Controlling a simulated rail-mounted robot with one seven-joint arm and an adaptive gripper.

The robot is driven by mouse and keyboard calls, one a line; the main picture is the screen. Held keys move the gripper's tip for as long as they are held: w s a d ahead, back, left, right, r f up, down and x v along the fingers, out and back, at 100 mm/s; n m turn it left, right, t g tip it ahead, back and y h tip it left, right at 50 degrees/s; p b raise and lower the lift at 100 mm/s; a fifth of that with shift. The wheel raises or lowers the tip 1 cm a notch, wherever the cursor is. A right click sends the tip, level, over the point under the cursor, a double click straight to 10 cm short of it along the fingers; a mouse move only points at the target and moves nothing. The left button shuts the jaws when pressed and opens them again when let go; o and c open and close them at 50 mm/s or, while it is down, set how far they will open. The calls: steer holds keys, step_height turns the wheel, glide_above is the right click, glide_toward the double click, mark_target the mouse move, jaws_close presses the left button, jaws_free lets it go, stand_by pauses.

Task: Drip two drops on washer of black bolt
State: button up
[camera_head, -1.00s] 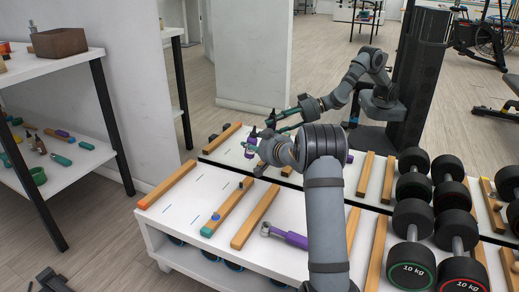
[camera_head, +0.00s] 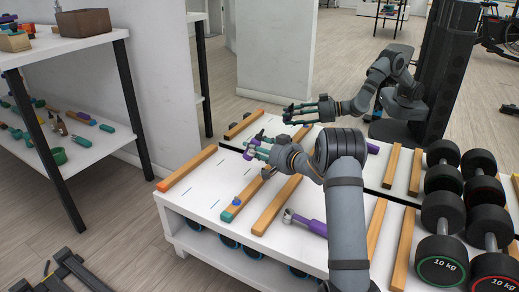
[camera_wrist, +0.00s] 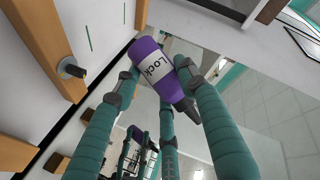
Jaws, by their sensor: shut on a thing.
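My gripper (camera_head: 254,143) is shut on a purple bottle (camera_wrist: 156,71) whose white label reads "Lock". Its dark, narrow nozzle points to the lower right in the wrist view, between my green fingers. The bottle also shows in the head view (camera_head: 252,154), above the white table. A dark bolt with a grey washer (camera_wrist: 70,68) stands on a wooden bar at the left of the wrist view, apart from the bottle. In the head view a dark bolt (camera_head: 268,172) is near the far end of the teal-tipped bar, and a blue piece (camera_head: 237,201) is nearer its front.
A purple-handled tool (camera_head: 308,223) lies on the white table (camera_head: 200,203) among wooden bars. Dumbbells (camera_head: 443,258) crowd the right. A shelf (camera_head: 95,150) with bottles stands left. A second arm behind looks like my reflection.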

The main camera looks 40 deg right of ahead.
mark_target(250, 158)
steer(key=f+b, duration=0.1)
steer(key=a+f+m+b, duration=0.1)
steer(key=b, duration=0.1)
steer(key=shift+w+f+t, duration=0.2)
steer(key=shift+f+t, duration=0.2)
steer(key=b, duration=0.1)
steer(key=f+m+b, duration=0.1)
steer(key=b, duration=0.1)
steer(key=a+f+m+t+y+b, duration=0.1)
steer(key=b, duration=0.1)
steer(key=shift+w+f, duration=0.15)
steer(key=shift+w, duration=0.1)
steer(key=shift+r+p, duration=0.4)
steer(key=shift+p, duration=0.05)
steer(key=shift+a+f, duration=0.1)
steer(key=shift+f, duration=0.25)
steer(key=shift+w+a+r+m+t+b, duration=0.1)
steer(key=shift+a+r+m+t+b, duration=0.35)
steer(key=shift+m+b, duration=0.5)
steer(key=shift+w+a+r+m+t+b, duration=0.1)
steer(key=shift+a+r+m+t+b, duration=0.1)
steer(key=shift+r+m+t+b, duration=0.5)
stand_by(0.8)
steer(key=shift+f+g, duration=0.15)
steer(key=shift+g, duration=0.1)
